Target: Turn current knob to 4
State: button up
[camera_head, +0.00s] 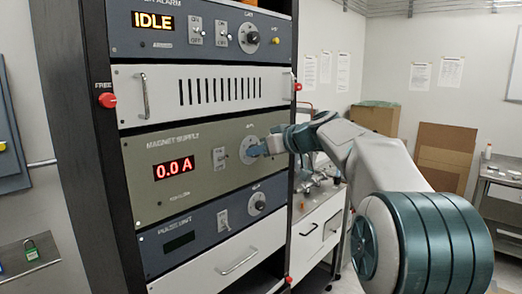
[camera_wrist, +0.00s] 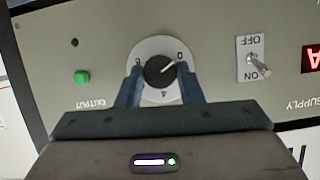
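The current knob (camera_wrist: 158,72) is black on a round white dial plate in the wrist view, where the panel appears upside down. Its white pointer mark aims toward the 0 at the right; a 4 shows at the bottom of the dial. My gripper (camera_wrist: 160,68) has its two blue fingers on either side of the knob, with small gaps showing, so it looks open. In the head view my gripper (camera_head: 258,150) reaches the magnet supply panel (camera_head: 215,185) from the right and partly covers the dial plate (camera_head: 246,144). The red display (camera_head: 174,169) reads 0.0 A.
A toggle switch (camera_wrist: 257,66) marked ON and OFF and a green output button (camera_wrist: 82,77) flank the dial. Above, the alarm panel (camera_head: 200,28) reads IDLE. The pulse unit (camera_head: 210,222) is below. A cart (camera_head: 318,225) stands right of the rack.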

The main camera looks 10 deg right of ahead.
jog(key=shift+c, duration=0.9)
jog(key=shift+d, duration=0.1)
jog(key=m+y+b, duration=0.2)
jog(key=m, duration=0.4)
jog(key=f+m+y+b, duration=0.1)
jog(key=m+y+b, duration=0.1)
jog(key=m, duration=0.5)
jog(key=m+t+y+b, duration=0.1)
jog(key=m+y+b, duration=0.1)
jog(key=m+y, duration=0.2)
jog(key=shift+w+d+f+m, duration=0.1)
jog(key=shift+d+f+m, duration=0.05)
jog(key=shift+m, duration=0.55)
jog(key=shift+w+d+f+m, duration=0.1)
jog(key=shift+m, duration=0.6)
jog(key=o, duration=1)
